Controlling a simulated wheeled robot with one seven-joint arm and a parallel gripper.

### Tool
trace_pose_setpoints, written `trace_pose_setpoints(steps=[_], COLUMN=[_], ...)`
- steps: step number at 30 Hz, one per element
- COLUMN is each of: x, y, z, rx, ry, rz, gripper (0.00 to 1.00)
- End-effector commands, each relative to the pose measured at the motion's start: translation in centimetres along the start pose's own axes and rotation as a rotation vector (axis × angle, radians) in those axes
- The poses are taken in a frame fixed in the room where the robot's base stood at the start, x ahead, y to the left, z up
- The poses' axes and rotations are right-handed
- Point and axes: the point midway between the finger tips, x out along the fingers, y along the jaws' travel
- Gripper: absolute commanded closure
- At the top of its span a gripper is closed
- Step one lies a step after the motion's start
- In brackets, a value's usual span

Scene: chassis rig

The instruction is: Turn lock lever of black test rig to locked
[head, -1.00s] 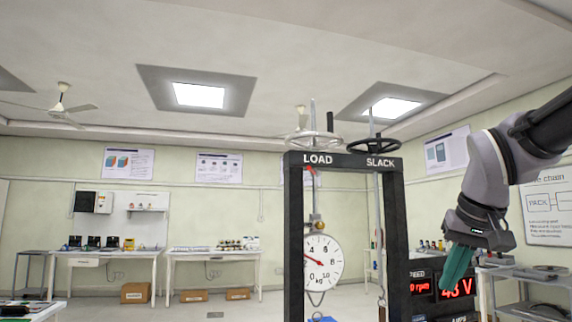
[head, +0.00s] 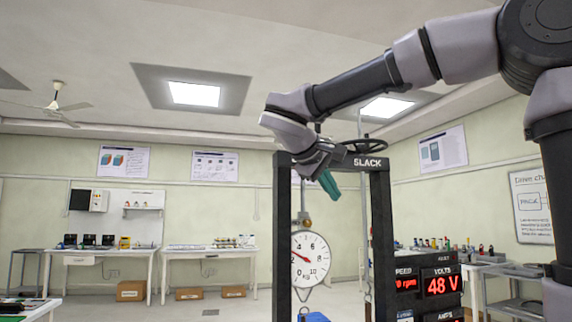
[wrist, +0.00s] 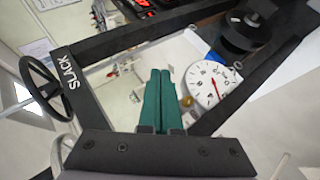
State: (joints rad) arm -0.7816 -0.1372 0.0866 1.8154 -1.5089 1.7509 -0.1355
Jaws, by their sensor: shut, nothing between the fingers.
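The black test rig (head: 381,240) is a dark upright frame in the head view; its top beam also shows in the wrist view (wrist: 130,40). "SLACK" is readable at the right end of the beam, beside a dark handwheel (head: 369,162). My gripper (head: 331,189) is in front of the top beam, its teal fingers pointing down and right. In the wrist view the fingers (wrist: 160,75) are together and empty, over the frame's opening. My gripper and wrist cover the LOAD end of the beam. I cannot make out the lock lever in either current view.
A round white dial scale (head: 310,258) hangs inside the frame, below my gripper; in the wrist view it is right of the fingers (wrist: 207,86). A red-lit display panel (head: 440,286) stands right of the rig. Benches (head: 210,252) are far behind.

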Motion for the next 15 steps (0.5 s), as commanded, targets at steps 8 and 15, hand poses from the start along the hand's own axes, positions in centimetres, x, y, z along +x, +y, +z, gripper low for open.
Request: trace_pose_setpoints(steps=[8, 15], x=[-13.2, -16.8], y=[-2.9, -3.6], z=[-11.3, -13.1], rx=[-0.007, 0.033], ry=[0.269, 0.342], rz=[0.317, 0.387], gripper=[1.0, 1.0])
